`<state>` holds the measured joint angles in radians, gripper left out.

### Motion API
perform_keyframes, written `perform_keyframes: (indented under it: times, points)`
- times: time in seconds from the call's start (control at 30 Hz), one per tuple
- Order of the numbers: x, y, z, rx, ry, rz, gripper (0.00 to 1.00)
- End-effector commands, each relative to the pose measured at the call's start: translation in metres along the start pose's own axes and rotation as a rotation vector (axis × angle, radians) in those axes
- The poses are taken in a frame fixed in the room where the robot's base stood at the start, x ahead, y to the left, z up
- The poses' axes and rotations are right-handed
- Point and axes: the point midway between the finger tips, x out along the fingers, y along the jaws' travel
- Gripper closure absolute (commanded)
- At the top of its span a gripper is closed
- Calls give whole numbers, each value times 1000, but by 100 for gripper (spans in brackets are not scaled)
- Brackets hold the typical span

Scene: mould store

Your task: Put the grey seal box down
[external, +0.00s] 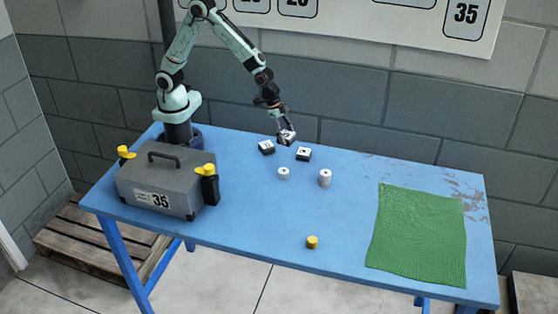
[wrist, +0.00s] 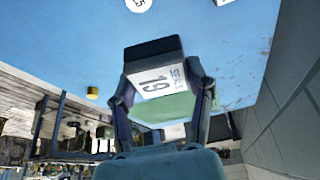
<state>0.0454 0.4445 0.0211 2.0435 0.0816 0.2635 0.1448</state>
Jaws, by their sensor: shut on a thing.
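My gripper (external: 282,124) is shut on the grey seal box (external: 287,137), a small dark box with a white label. The gap to the table is hard to judge.
Two similar dark boxes, left (external: 266,147) and right (external: 304,154), lie close below the gripper. Two white cylinders (external: 283,173) (external: 325,177) stand in front. A large grey case (external: 160,178), yellow piece (external: 312,242) and green cloth (external: 418,237) are further off.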

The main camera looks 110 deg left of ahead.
Motion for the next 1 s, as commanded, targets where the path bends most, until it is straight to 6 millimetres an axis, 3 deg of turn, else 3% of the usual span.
perform_keyframes:
  times: [0.03,0.13,0.37,0.7,0.83,1.0]
  points:
    - [-1,-23,3,-53,0,-22,82]
    - [-4,-56,10,-128,0,-53,82]
    - [2,-87,12,-194,-1,-80,82]
    - [74,-116,-46,-194,-3,-80,82]
    - [106,-123,-54,-194,-2,-80,82]
    - [126,-128,-61,-194,-1,-81,82]
